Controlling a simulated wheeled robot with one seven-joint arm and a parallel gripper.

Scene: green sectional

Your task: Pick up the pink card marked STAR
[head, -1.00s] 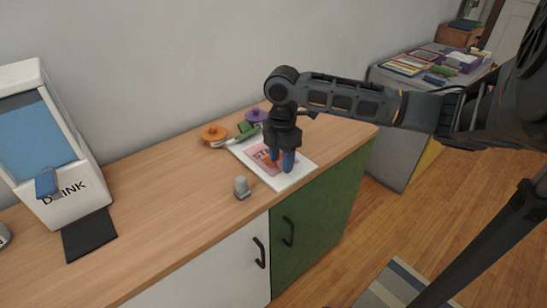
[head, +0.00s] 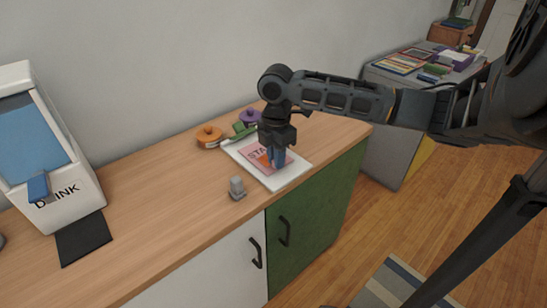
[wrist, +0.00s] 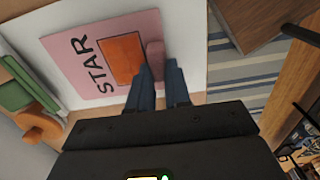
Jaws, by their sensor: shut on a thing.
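The pink card (head: 254,158) marked STAR, with an orange patch, is over a white board (head: 287,179) on the wooden cabinet top. It also shows in the wrist view (wrist: 112,30), with a rounded pink tab (wrist: 155,50) at its edge. My gripper (head: 277,163) points down over the card's right part and hides some of it and of the lettering. In the wrist view its blue fingers (wrist: 163,78) are close together at the tab, shut on the card. I cannot tell whether the card is clear of the board.
Orange (head: 209,135), purple (head: 250,117) and green (head: 243,128) items sit behind the board. A small grey object (head: 237,187) stands in front. A white DRINK dispenser (head: 50,150) is at the left. The counter (head: 150,190) between is clear.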

